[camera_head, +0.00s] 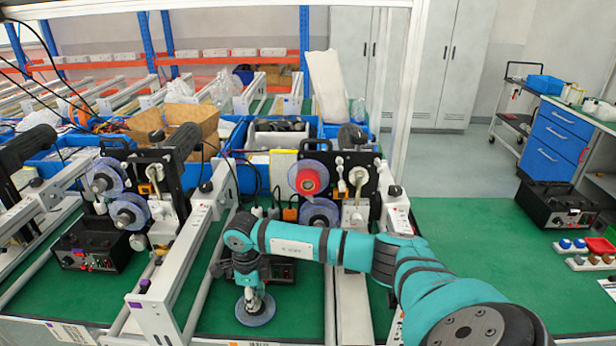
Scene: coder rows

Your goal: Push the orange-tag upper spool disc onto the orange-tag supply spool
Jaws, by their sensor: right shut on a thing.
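My right gripper (253,297) points down at the front of the green bench and is shut on a translucent blue disc (257,315), the upper spool disc. The disc looks roughly flat; I cannot tell whether it touches the green mat. The supply spool (308,181) is a red roll against a translucent disc, on the upper left of the black machine panel behind my arm. A small orange tag (290,215) shows below left of it. The held disc is apart from the spool, in front and lower. My left gripper is not in view.
A lower translucent disc (320,211) on the same panel is partly hidden by my arm. White rails (208,240) run along the left of this station. A second machine with discs (130,211) stands left. Green bench to the right (470,245) is largely clear.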

